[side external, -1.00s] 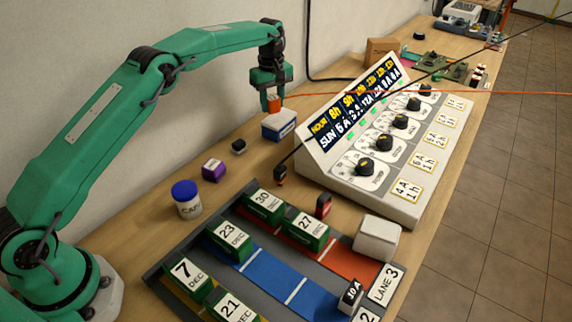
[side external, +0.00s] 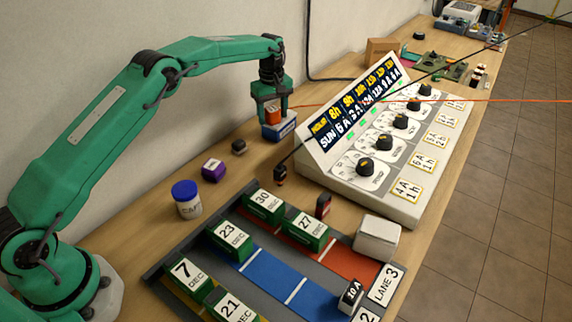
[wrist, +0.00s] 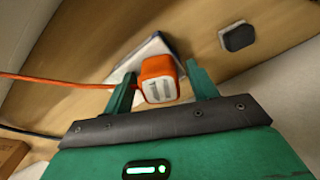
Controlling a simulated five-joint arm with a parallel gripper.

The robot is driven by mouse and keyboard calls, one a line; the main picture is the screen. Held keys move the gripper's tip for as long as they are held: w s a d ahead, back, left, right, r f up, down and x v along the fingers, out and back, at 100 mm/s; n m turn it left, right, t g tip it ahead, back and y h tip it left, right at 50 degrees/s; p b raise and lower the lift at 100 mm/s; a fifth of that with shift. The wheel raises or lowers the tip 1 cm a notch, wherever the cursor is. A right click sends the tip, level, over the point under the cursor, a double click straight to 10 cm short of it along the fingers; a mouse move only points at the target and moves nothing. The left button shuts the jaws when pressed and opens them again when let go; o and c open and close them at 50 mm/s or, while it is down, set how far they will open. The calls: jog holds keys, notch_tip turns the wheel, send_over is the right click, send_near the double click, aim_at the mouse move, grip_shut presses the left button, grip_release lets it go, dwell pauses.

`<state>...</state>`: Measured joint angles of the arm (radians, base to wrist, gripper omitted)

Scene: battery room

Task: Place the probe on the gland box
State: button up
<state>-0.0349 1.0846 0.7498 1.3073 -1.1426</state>
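The probe (side external: 272,117) is a small orange block with a pale grey face and an orange cable. It sits at the top of the blue and white gland box (side external: 281,131), upright or nearly so, and appears to touch it. In the wrist view the probe (wrist: 159,79) is between my fingertips, with the gland box (wrist: 144,53) behind it, partly hidden. My gripper (side external: 273,106) is down around the probe. In the wrist view its fingers (wrist: 160,82) stand apart, with a narrow gap on each side of the probe.
A small dark block (side external: 238,147) stands left of the gland box; a purple box (side external: 213,170) and a blue-lidded jar (side external: 187,199) are nearer. The sloped control panel (side external: 365,145) is to the right. The orange cable (side external: 430,101) runs right, across the panel. The wall is close behind.

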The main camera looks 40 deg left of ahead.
aim_at(273, 108)
jog(key=shift+r, duration=0.15)
notch_tip(273, 108, up, 12)
dwell(1.0)
jog(key=shift+r, duration=0.1)
dwell(0.5)
jog(key=s+d+r+m+t, duration=0.25)
jog(key=s+r+m, duration=0.45)
jog(key=s+r, duration=1.05)
jog(key=s+f+m+t, duration=0.1)
jog(key=s+f+m, duration=0.2)
jog(key=s, duration=0.9)
jog(key=s+f+m+t, duration=0.2)
jog(key=s+f, duration=0.6)
jog(key=s, duration=0.5)
jog(key=shift+f+m, duration=0.15)
jog(key=shift+m, duration=0.65)
